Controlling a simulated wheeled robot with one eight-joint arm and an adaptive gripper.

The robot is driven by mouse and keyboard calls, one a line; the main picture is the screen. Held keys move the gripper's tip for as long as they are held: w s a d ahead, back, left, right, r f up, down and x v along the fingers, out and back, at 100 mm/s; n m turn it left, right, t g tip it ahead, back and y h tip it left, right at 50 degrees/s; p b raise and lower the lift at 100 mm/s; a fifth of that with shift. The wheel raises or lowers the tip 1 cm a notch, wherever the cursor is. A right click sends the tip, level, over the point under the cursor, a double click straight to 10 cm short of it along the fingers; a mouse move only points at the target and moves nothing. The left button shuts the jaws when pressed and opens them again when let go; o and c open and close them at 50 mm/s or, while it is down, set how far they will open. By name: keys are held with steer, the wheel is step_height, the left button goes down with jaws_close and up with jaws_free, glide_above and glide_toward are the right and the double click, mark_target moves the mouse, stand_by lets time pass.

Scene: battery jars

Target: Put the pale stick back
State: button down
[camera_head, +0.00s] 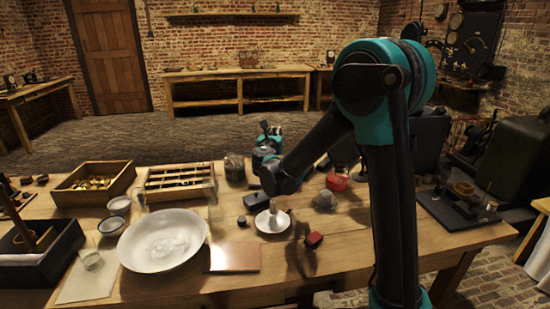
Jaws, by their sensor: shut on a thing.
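My arm reaches out over the table and bends at a dark wrist. My gripper (269,136), at its far end beyond the wrist, is small and partly hidden by my own links. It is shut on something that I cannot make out. I cannot pick out the pale stick with certainty. A slatted wooden rack (180,198) with dark bars across it stands left of my gripper.
A large white bowl (160,242), a wooden box of yellowish pieces (92,198) and small bowls (110,224) crowd the left. A red pot (337,182), a grey lump (324,199) and a red block (313,239) lie right.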

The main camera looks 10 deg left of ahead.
step_height(320, 180, down, 10)
steer(key=shift+r, duration=0.1)
stand_by(0.4)
steer(key=shift+f, duration=0.2)
steer(key=c, duration=1.6)
jaws_free()
